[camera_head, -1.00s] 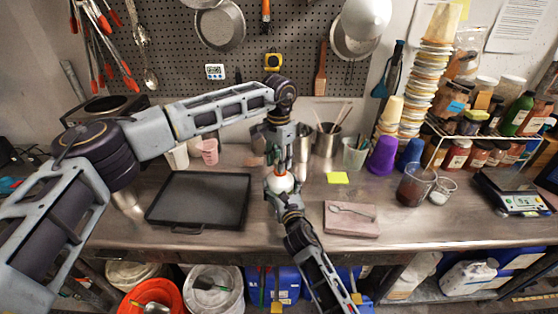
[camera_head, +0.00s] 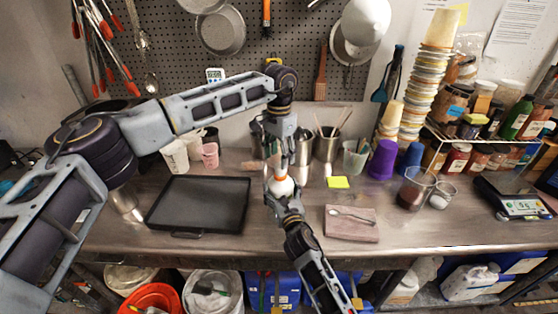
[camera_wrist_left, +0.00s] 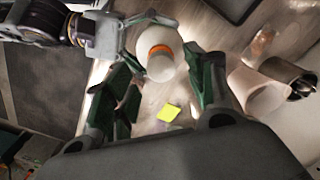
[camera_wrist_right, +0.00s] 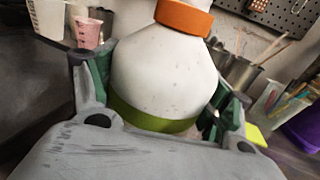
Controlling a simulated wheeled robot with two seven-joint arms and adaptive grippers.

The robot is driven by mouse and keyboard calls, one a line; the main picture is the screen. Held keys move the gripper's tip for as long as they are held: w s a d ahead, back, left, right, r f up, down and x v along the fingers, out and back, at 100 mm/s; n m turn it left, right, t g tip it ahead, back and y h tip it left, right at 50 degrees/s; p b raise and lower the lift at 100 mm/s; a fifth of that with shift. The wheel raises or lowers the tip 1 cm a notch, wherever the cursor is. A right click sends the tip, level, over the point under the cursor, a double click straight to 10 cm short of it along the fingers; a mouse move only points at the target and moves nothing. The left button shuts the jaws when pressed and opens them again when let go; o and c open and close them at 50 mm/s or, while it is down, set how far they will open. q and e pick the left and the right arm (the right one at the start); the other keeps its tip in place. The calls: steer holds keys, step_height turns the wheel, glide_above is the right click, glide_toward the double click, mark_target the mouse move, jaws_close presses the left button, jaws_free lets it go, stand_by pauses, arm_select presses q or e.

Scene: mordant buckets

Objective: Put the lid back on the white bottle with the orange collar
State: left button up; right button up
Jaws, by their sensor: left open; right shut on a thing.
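The white bottle with the orange collar (camera_wrist_right: 150,75) fills the right wrist view, upright and slightly tilted, with a green band low on it. My right gripper (camera_head: 283,195) is shut around its body above the bench. In the left wrist view the bottle (camera_wrist_left: 160,70) shows between and beyond the fingers of my left gripper (camera_wrist_left: 163,62), which are spread open. A white rounded lid (camera_wrist_left: 153,38) sits on top of the orange collar; whether it is fully seated I cannot tell. In the head view my left gripper (camera_head: 283,150) is just above the bottle.
A black tray (camera_head: 200,204) lies left on the bench, and a pinkish board (camera_head: 351,228) with a spoon lies right. Behind stand metal canisters (camera_head: 327,147), pink cups (camera_head: 210,155), and a purple cup (camera_head: 382,158). A yellow note (camera_head: 338,182) lies on clear bench.

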arm_select(q)
steer(key=shift+r, duration=0.3)
steer(key=shift+r, duration=0.1)
